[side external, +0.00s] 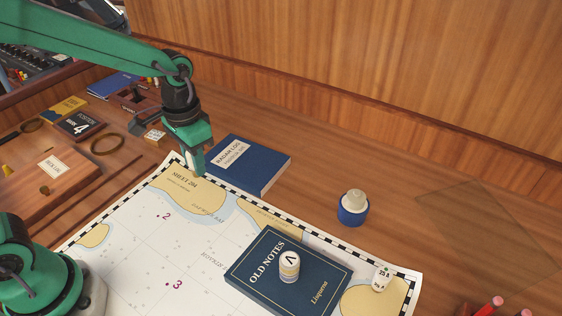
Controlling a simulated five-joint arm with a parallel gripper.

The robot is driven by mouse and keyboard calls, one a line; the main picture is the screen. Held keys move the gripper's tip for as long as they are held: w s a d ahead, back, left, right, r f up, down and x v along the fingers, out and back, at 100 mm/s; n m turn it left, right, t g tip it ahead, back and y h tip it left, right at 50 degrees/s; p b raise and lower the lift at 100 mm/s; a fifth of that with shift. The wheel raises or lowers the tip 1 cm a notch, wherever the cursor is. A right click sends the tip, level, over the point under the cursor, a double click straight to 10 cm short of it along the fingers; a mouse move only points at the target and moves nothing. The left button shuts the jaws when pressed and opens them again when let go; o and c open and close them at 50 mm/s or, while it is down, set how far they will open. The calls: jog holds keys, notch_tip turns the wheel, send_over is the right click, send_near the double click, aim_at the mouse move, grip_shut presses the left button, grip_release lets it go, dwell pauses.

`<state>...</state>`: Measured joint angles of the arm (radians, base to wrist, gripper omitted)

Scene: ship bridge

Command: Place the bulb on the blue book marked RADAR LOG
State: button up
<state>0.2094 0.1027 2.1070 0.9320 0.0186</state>
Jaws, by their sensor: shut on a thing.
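The blue book marked RADAR LOG (262,163) lies flat on the wooden desk, with a pale label on its cover. My gripper (198,172) points down at the book's left edge, over the top corner of the chart. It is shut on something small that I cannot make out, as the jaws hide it. I see no clear bulb in the open. A pale rounded piece (354,199) sits in a blue round holder (352,217) on the desk right of the book; I cannot tell whether it is a bulb.
A chart (140,235) covers the front desk. On it lie a dark blue book marked OLD NOTES (260,265) bearing a white cylinder (289,266), and a small white cylinder (381,279). Red pencils (487,306) show bottom right.

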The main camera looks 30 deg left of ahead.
jog(key=w+d+r, duration=0.1)
jog(key=w+d, duration=0.6)
jog(key=w, duration=0.4)
send_over(244, 159)
notch_tip(244, 159, down, 7)
jog(key=shift+f, duration=0.1)
jog(key=shift+f, duration=1.9)
jog(key=shift+f, duration=0.1)
jog(key=o, duration=1)
jog(key=shift+c, duration=0.2)
